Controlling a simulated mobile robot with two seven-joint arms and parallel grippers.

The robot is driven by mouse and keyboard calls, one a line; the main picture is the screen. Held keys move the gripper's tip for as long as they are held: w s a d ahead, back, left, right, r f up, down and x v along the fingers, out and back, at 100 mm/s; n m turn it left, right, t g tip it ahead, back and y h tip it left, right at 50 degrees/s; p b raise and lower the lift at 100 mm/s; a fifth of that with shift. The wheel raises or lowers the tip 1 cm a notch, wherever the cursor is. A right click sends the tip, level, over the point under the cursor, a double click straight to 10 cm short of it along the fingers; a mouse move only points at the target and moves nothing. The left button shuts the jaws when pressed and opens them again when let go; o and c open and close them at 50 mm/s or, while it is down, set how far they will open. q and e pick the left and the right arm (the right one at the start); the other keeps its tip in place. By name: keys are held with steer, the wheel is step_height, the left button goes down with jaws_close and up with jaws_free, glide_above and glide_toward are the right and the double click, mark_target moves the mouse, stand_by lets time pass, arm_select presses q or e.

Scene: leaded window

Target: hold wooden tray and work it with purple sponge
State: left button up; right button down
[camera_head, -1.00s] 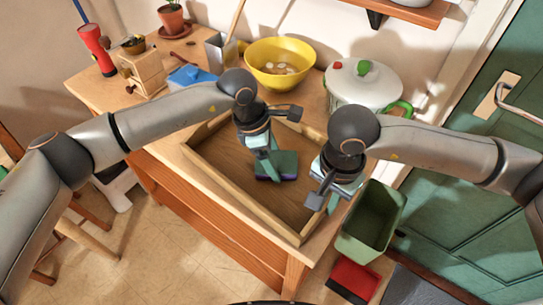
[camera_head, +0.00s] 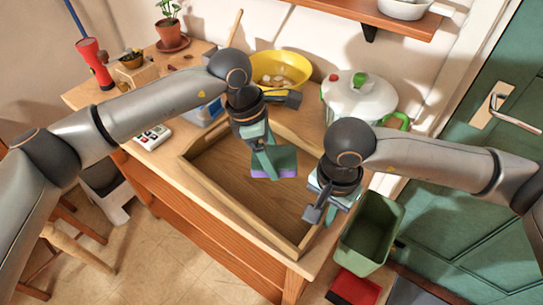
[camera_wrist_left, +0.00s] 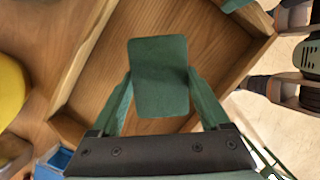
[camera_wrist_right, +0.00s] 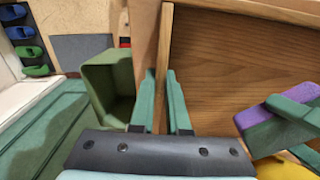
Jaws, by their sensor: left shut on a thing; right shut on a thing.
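The wooden tray (camera_head: 222,203) lies on the wooden table with its brown floor bare around the sponge. My left gripper (camera_head: 266,158) is shut on the purple sponge (camera_head: 274,173), whose upper side is green. The sponge is over the tray's floor, toward the back; I cannot tell whether it touches. In the left wrist view the green side of the sponge (camera_wrist_left: 160,78) shows between the fingers. My right gripper (camera_head: 326,208) is shut on the tray's right-hand wall, and the right wrist view shows its fingers on either side of that wall (camera_wrist_right: 166,38).
A yellow bowl (camera_head: 285,66) and a white lidded pot (camera_head: 358,98) stand behind the tray. A blue box (camera_head: 203,112) and a calculator-like item (camera_head: 153,137) lie to its left. A green bin (camera_head: 370,232) stands at the right, below the table edge.

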arm_select(q)
steer(key=shift+r, duration=0.1)
steer(key=shift+r, duration=1.45)
arm_select(e)
steer(key=c, duration=0.8)
jaws_free()
steer(key=shift+r, duration=0.1)
step_height(320, 180, up, 12)
steer(key=shift+f, duration=0.1)
